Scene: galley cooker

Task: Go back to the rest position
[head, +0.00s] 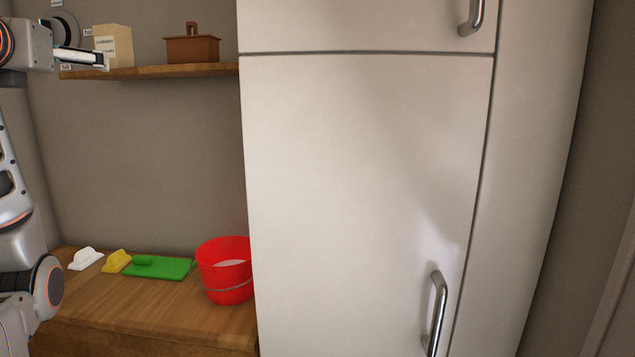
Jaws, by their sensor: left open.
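My left gripper (88,58) is at the upper left, in front of the left end of the wooden shelf (150,72). It is open, and nothing shows between its fingers. Part of my left arm shows along the left edge of the head view. My right gripper is not in the head view.
A beige box (116,46) and a brown lidded box (193,48) stand on the shelf. A red bucket (225,272), green cloth (158,268), yellow item (116,262) and white item (86,258) sit on the wooden counter (150,305). A tall white cabinet (360,190) fills the middle, its doors shut.

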